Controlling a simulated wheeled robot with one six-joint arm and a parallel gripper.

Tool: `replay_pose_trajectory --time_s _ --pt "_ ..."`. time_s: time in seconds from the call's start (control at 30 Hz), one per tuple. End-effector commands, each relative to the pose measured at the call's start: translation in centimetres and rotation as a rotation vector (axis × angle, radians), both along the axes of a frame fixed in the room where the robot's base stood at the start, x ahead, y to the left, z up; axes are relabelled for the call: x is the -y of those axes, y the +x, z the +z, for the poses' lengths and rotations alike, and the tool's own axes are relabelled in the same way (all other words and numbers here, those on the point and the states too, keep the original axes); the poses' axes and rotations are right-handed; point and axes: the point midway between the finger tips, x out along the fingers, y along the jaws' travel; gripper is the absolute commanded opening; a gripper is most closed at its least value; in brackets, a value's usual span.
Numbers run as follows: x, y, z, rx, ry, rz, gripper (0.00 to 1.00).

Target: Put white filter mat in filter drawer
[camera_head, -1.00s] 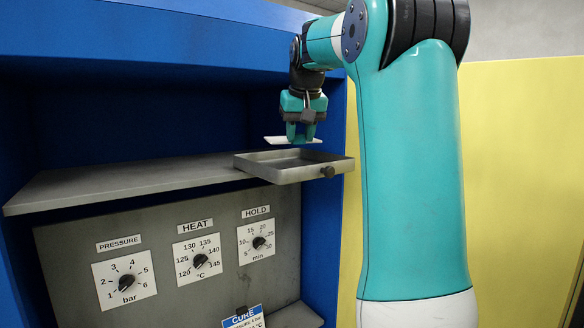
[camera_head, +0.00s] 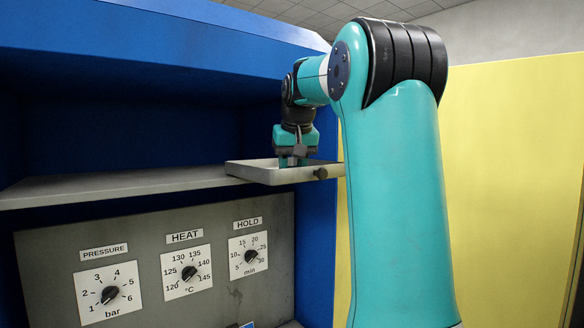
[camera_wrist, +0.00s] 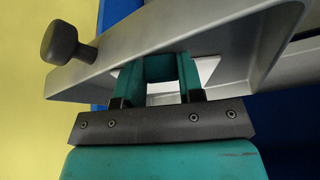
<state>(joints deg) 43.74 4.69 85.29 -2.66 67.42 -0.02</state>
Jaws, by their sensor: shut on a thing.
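The filter drawer (camera_head: 262,175) is a shallow grey metal tray with a dark round knob (camera_head: 320,173) on its front. It stands pulled out at the right end of the grey shelf. My gripper (camera_head: 292,161) points down into the drawer, its fingertips below the rim. In the wrist view, my gripper (camera_wrist: 161,70) is shut on the white filter mat (camera_wrist: 208,69), whose pale edges show on both sides of the fingers. The mat lies within the drawer walls (camera_wrist: 120,47); I cannot tell if it touches the floor. In the head view the mat is hidden.
The grey shelf (camera_head: 110,185) runs left from the drawer inside the blue press housing (camera_head: 190,40). Below is a panel with pressure (camera_head: 109,295), heat (camera_head: 190,273) and hold (camera_head: 249,256) dials. A yellow wall (camera_head: 510,200) stands at the right.

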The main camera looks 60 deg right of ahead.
Motion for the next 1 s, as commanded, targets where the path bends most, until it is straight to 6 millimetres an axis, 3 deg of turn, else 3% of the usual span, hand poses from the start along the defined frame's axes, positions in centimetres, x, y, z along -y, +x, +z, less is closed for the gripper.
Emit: replay_pose_trajectory --time_s 0.03,0.1,0.13,0.37,0.53,1.0 --pt "0.0 0.0 -0.1 0.0 0.0 0.0 0.42" --pt "0.0 0.0 0.0 0.0 0.0 0.0 0.58" --pt "0.0 0.0 0.0 0.0 0.0 0.0 0.61" --pt "0.0 0.0 0.0 0.0 0.0 0.0 0.61" --pt "-0.2 -0.2 1.1 0.003 -0.003 0.0 0.61" --pt "-2.6 -3.0 10.4 0.0 0.0 -0.001 0.61"
